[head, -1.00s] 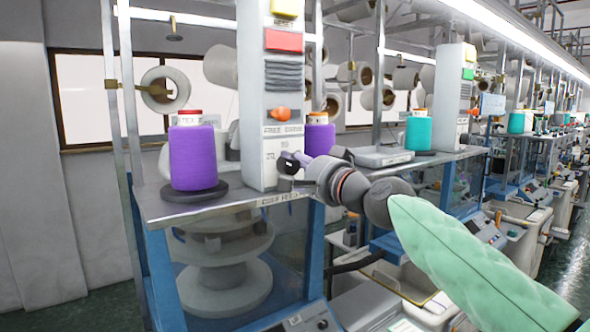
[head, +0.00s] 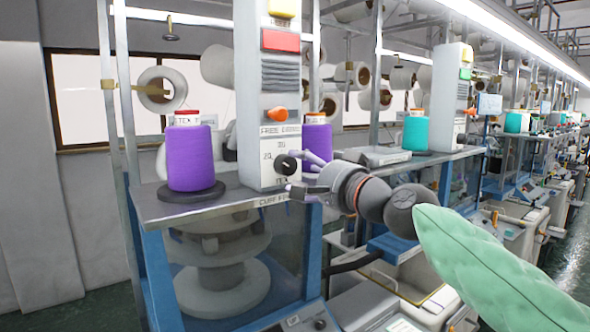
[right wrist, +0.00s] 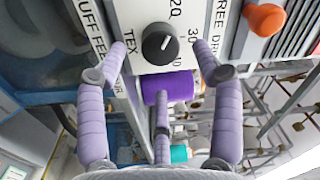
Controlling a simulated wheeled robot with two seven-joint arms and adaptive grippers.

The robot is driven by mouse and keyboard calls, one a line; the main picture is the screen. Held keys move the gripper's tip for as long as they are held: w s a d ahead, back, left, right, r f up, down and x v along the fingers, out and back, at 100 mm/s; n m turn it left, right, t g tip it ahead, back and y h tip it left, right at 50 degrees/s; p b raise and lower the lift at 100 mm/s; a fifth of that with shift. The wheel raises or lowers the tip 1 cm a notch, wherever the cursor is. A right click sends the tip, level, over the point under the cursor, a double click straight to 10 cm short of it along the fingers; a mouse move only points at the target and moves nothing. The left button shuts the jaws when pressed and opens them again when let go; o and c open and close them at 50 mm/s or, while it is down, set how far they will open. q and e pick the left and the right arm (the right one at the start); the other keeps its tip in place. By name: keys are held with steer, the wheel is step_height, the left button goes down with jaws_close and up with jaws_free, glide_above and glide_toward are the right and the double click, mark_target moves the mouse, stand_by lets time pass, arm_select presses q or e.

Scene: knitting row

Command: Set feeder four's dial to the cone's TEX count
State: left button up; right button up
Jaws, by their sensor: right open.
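A black round dial (head: 285,165) with a white pointer line sits low on the white feeder panel (head: 257,110). In the right wrist view the dial (right wrist: 161,43) has its line slanting toward the upper right, around the printed 20 and 30; the exact setting is hard to tell. My right gripper (head: 302,173) is open, its purple fingers spread on either side of the dial and apart from it; it also shows in the wrist view (right wrist: 161,62). A purple cone (head: 190,158) with a TEX label stands left of the panel; its number is unreadable. My left gripper is out of view.
An orange knob (head: 277,115) and a red block (head: 282,40) are on the panel above the dial. A second purple cone (head: 316,137) stands just behind my right gripper. The shelf (head: 165,213) runs below. A teal cone (head: 415,131) stands farther right.

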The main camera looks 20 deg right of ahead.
steer(key=v, duration=0.8)
